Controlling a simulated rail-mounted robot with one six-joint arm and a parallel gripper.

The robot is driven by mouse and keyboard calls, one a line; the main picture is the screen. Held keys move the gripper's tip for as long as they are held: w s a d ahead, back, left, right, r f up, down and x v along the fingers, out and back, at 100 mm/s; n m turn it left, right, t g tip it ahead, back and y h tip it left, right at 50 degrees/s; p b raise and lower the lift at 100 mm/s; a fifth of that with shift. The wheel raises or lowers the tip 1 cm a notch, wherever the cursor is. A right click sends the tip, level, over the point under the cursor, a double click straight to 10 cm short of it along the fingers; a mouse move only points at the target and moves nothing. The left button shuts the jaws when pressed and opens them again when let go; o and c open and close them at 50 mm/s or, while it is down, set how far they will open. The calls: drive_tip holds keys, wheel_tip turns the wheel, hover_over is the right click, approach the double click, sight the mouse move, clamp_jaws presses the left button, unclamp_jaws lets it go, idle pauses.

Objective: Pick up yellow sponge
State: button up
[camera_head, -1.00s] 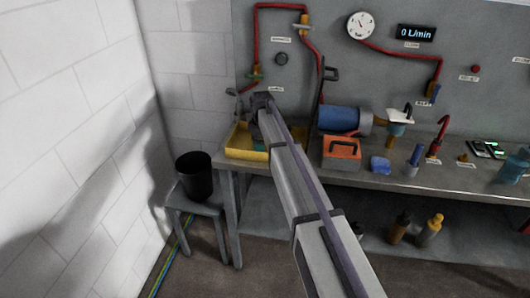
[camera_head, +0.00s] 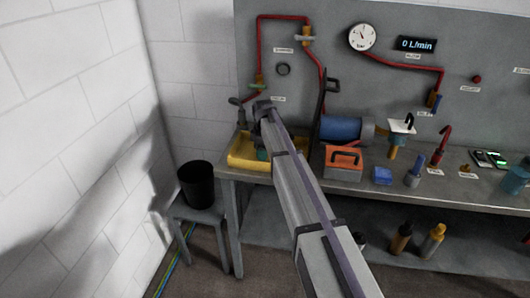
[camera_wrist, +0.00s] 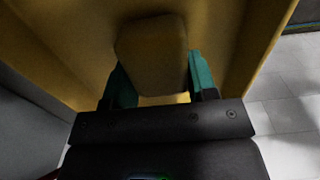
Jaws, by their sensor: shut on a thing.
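The yellow sponge (camera_wrist: 152,52) is a blocky piece with rounded edges, seen in the wrist view between the two teal fingers of my gripper (camera_wrist: 158,78). The fingers are closed on its sides. The sponge is inside the yellow tray (camera_wrist: 225,25), whose walls rise around it. In the head view the tray (camera_head: 238,157) sits at the left end of the bench, and a bit of teal from my gripper (camera_head: 262,154) shows inside it. My arm hides part of the tray, and the sponge cannot be made out there.
A black bucket (camera_head: 196,184) stands on a small stool (camera_head: 190,212) left of the bench. An orange toolbox (camera_head: 343,163), a blue block (camera_head: 382,176) and a blue motor (camera_head: 340,128) are to the right. Red pipes run on the panel behind.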

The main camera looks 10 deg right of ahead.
wheel_tip(320, 180, up, 10)
drive_tip(key=p, duration=0.9)
drive_tip(key=shift+f, duration=0.1)
